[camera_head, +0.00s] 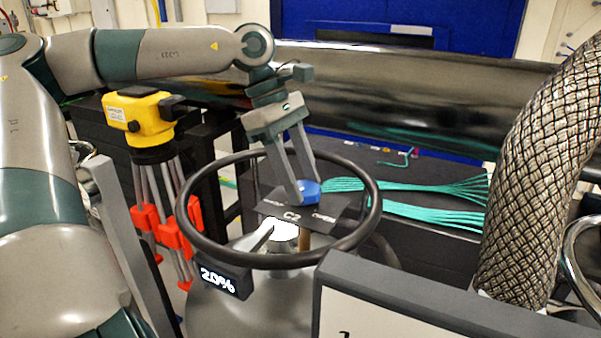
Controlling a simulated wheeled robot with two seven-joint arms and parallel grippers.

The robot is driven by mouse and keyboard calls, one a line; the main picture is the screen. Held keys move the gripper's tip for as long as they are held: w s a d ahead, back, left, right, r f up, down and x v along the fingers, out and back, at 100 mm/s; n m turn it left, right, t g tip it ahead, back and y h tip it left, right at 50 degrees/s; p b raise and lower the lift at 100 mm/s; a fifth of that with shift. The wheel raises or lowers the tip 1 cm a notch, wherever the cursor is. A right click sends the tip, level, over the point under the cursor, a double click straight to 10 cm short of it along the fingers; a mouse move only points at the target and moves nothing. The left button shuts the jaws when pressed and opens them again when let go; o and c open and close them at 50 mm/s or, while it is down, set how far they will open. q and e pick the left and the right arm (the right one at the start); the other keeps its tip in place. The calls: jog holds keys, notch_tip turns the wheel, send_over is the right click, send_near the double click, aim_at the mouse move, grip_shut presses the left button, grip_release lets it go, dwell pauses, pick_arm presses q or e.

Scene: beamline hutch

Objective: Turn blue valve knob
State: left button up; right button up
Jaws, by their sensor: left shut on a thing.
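My right gripper does not show in this view.
A dark round hoop (376,205) surrounds the knob area, with a display reading 20% (222,281) on its front left. A yellow instrument (140,117) stands on a tripod at left. A braided hose (535,185) rises at right. Green cables (430,188) lie behind.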

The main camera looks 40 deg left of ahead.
pick_arm(q)
jog(key=shift+m, duration=0.5)
jog(key=shift+w+m+g, duration=0.15)
jog(key=shift+m+g, duration=0.45)
jog(key=shift+m, duration=0.3)
jog(key=m+g, duration=0.1)
jog(key=m, duration=0.1)
jog(key=shift+m, duration=0.3)
jog(key=shift+w+m+g, duration=0.1)
jog(key=shift+m+g, duration=0.3)
jog(key=shift+m, duration=1.2)
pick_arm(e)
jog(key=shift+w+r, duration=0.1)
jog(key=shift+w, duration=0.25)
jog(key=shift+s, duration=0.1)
pick_arm(q)
jog(key=o, duration=1)
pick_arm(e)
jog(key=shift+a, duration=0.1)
pick_arm(q)
jog(key=shift+o, duration=0.2)
